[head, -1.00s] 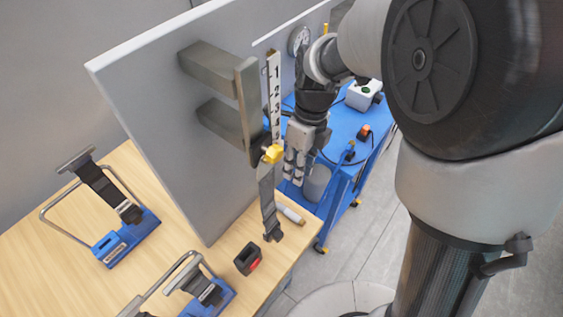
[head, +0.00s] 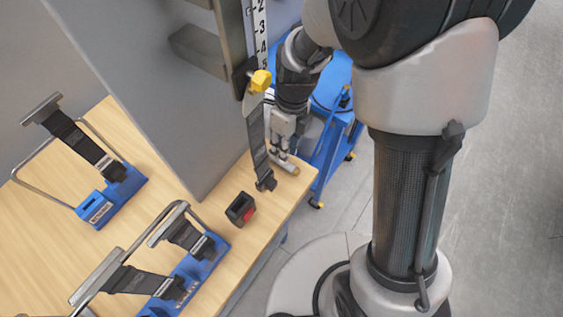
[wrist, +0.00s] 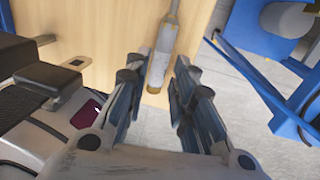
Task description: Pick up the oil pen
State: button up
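The oil pen, a pale slim cylinder with a tan end, lies on the wooden table near its corner. In the head view the pen (head: 288,167) is partly hidden by my gripper (head: 283,148). In the wrist view the oil pen (wrist: 162,52) points away from me, its near end by the table edge. My gripper (wrist: 156,76) is open, its fingers to either side of the pen's near end in that view. I cannot tell how high the fingers are above the pen; nothing is held.
A hanging strap with a yellow knob (head: 261,80) hangs left of my gripper, in front of the grey panel (head: 160,110). A black holder with a red button (head: 241,209) stands nearby. Blue-based strap devices (head: 108,200) sit left. A blue cart (head: 335,105) stands beyond the table.

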aim_at(292, 169)
jog(key=f, duration=0.1)
jog(key=f+b, duration=0.1)
jog(key=f, duration=0.1)
jog(key=f+b, duration=0.1)
jog(key=shift+s+f, duration=0.15)
jog(key=shift+s, duration=0.2)
jog(key=shift+c, duration=0.2)
grip_shut()
